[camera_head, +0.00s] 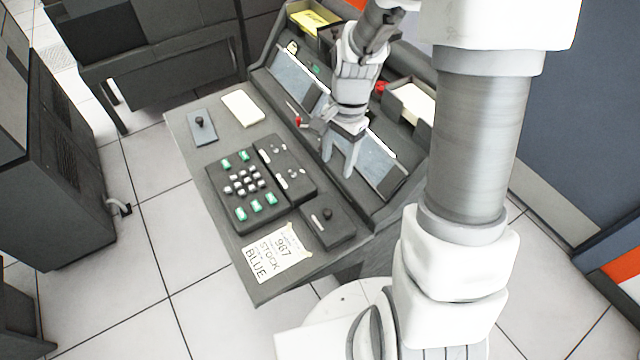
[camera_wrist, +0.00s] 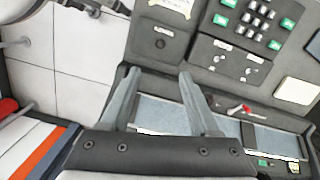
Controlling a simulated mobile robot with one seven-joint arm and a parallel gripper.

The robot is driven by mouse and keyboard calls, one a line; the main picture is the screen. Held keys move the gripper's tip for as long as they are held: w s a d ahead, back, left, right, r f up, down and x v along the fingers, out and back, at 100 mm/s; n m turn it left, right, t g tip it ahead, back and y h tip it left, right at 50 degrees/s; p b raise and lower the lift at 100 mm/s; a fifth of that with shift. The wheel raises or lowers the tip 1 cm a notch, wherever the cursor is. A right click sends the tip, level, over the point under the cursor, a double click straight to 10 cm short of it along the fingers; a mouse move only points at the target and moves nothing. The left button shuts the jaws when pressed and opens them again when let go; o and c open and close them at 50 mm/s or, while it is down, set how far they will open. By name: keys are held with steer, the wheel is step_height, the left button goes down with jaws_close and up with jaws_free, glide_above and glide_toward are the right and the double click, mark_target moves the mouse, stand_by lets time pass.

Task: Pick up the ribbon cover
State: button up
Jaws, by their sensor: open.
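No part is clearly marked as the ribbon cover. Two knobbed pieces are possible: a dark raised panel with a round black knob (camera_head: 327,226) at the desk's near right, and a flat blue-grey plate with a black knob (camera_head: 201,126) at the desk's far left. I cannot tell which it is. My gripper (camera_head: 337,165) is open and empty above the sloped back of the machine, apart from both pieces. In the wrist view my gripper's two fingers (camera_wrist: 160,74) point toward the dark knobbed panel (camera_wrist: 160,43).
A keypad block (camera_head: 243,192) and a switch panel (camera_head: 285,168) lie between the two pieces. A printed card (camera_head: 272,254) and a blank cream block (camera_head: 243,108) lie on the desk. A red lever (camera_head: 297,119) sticks out near my gripper. Card trays (camera_head: 398,92) stand behind.

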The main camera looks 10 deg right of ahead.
mark_target(328, 211)
steer(key=f, duration=0.6)
steer(key=a+f, duration=0.1)
steer(key=f, duration=0.5)
steer(key=a+f+b, duration=0.1)
steer(key=f, duration=0.5)
steer(key=shift+s, duration=0.4)
jaws_close()
stand_by(0.7)
